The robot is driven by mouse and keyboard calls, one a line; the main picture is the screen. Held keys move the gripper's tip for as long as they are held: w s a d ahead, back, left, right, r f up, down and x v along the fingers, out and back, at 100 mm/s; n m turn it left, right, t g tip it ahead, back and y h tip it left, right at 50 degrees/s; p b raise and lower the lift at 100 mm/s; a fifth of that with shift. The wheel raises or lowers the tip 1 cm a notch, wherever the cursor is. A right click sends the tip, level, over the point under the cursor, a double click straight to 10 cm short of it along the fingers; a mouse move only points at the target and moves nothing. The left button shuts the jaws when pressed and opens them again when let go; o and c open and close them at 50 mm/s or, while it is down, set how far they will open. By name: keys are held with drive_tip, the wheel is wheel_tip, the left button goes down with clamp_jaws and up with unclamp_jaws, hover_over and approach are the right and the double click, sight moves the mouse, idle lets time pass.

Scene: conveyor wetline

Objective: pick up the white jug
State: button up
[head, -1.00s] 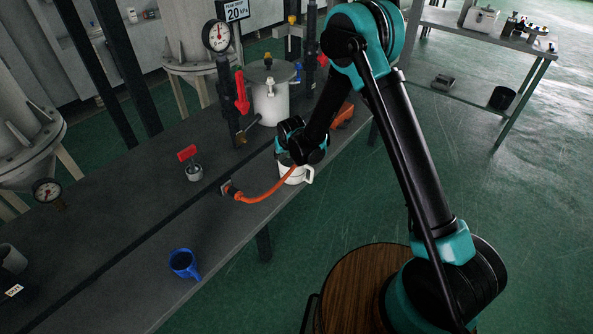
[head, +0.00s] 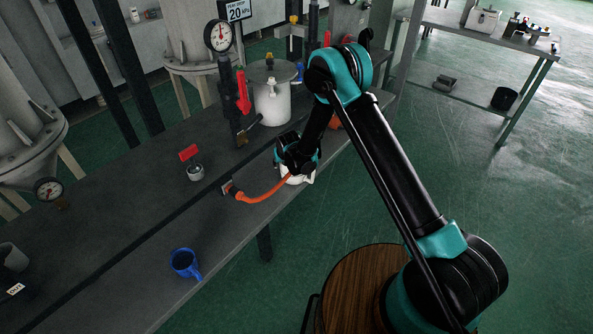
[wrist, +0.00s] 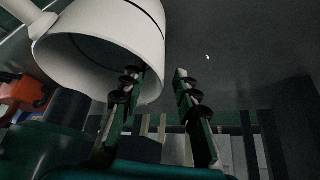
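The white jug (head: 296,180) stands on the grey bench near its front edge, mostly hidden behind my gripper in the head view. In the wrist view the white jug (wrist: 112,32) fills the upper left, with its open mouth facing the camera and its handle at the left. My gripper (wrist: 157,76) is open. Its left finger overlaps the jug's mouth and its right finger is outside the wall, with a gap visible. Whether the left finger touches the jug I cannot tell. In the head view my gripper (head: 296,168) is right at the jug.
An orange hose (head: 262,197) curves along the bench up to the jug. A blue mug (head: 184,263) stands at the front left. A lidded pale tank (head: 271,98) and a gauge pipe stand behind.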

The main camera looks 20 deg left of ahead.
drive_tip(key=shift+w+f, duration=0.15)
drive_tip(key=shift+f, duration=0.15)
clamp_jaws()
idle(0.4)
